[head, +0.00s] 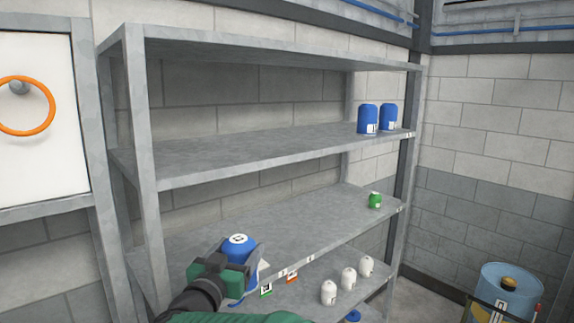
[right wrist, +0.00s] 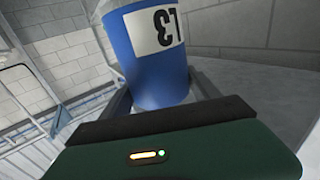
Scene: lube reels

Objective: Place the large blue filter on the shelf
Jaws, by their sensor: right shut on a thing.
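My right gripper (head: 238,272) is green and black and is shut on a large blue filter (head: 240,246). The filter is roughly upright, with a white marking on its top. In the head view it overlaps the front left of the middle shelf board (head: 290,228); I cannot tell whether it touches the board. In the right wrist view the blue filter (right wrist: 155,75) stands between the fingers, with a white label reading L3. Two blue filters (head: 368,118) stand at the right end of the board above. My left gripper is not in view.
A small green filter (head: 375,200) stands at the right of the middle board. Several white filters (head: 348,278) stand on the board below. A grey upright post (head: 145,150) is at the left, and a blue drum (head: 510,290) at lower right. Much of the middle board is clear.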

